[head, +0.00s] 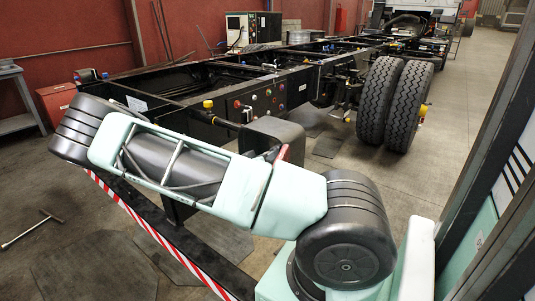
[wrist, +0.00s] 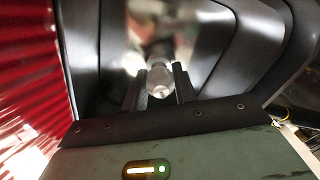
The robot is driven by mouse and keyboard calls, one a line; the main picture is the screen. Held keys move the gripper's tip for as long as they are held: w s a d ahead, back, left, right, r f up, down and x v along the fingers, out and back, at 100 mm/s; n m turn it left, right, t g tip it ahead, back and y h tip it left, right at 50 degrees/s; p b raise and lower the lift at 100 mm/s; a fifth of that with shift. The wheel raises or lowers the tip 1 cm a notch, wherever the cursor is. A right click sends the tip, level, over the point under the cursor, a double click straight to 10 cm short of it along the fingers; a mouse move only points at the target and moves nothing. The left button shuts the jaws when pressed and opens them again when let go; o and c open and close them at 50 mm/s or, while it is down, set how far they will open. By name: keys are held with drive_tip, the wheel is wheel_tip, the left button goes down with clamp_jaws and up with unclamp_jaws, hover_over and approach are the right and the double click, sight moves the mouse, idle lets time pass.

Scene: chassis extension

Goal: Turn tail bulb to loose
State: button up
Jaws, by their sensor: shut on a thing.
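The tail bulb (wrist: 160,78) is a clear, rounded glass bulb in the middle of the wrist view. It sits inside a dark, shiny lamp housing (wrist: 97,50). My gripper (wrist: 160,82) has its two dark fingers on either side of the bulb, shut on it. The bulb's base is blurred, so I cannot tell how it sits in its socket. In the head view my arm reaches to the rear of the truck chassis (head: 190,90), and the gripper and bulb are hidden there.
A red ribbed lens or panel (wrist: 30,75) stands close on the left in the wrist view. A red-and-white striped bar (head: 150,228) runs along the chassis rear. Double tyres (head: 380,105) stand further along. A T-shaped tool (head: 32,228) lies on the floor at left.

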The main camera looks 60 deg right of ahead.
drive_tip(key=shift+n+p, duration=0.4)
drive_tip(key=shift+n, duration=0.6)
drive_tip(key=shift+f, duration=0.1)
drive_tip(key=o, duration=1)
drive_tip(key=shift+c, duration=0.2)
drive_tip(key=w+a+b, duration=0.1)
drive_tip(key=a, duration=1.6)
drive_tip(key=shift+w+a+r, duration=0.2)
drive_tip(key=shift+w+r, duration=0.05)
drive_tip(key=shift+r, duration=0.1)
